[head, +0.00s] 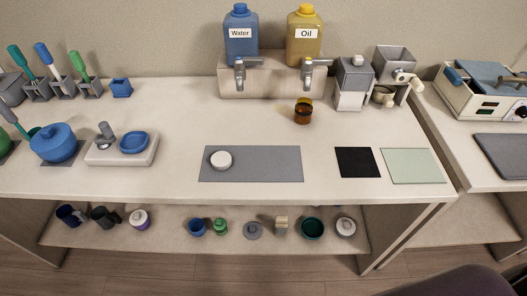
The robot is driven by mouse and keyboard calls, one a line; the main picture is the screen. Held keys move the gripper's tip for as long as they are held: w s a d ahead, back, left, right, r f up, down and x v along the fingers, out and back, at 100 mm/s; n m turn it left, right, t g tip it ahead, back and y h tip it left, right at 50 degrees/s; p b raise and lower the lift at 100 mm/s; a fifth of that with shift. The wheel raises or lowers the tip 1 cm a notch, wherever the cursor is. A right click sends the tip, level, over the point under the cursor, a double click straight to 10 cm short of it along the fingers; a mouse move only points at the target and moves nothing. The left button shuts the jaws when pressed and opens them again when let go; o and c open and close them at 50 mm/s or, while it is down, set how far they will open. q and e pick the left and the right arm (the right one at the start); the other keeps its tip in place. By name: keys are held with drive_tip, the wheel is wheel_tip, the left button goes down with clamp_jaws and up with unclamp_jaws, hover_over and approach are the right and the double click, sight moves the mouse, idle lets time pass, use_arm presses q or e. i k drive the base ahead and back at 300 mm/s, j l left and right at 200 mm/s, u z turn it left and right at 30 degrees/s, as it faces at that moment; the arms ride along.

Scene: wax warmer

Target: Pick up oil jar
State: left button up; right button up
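A small amber-brown jar (302,114) stands upright on the counter, in front of the tap below the yellow container labelled "Oil" (305,40). The jar has a yellowish patch at its top, and I cannot tell what is inside it. A round white lid-like piece (221,160) lies on the grey mat (265,168), to the front left of the jar and apart from it. Neither of my grippers is in view, and nothing is seen holding the jar.
A blue "Water" container (240,38) stands beside the oil one on a stand with two taps. Grinder-like devices (353,84) stand right of the jar. A black mat (357,162) and a pale green mat (412,166) lie at front right. Counter around the jar is mostly clear.

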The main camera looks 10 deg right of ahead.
sight(304, 108)
drive_tip(key=k+u, duration=0.3)
drive_tip(key=k, duration=0.2)
drive_tip(key=k+j+u, duration=0.25)
drive_tip(key=k, duration=0.2)
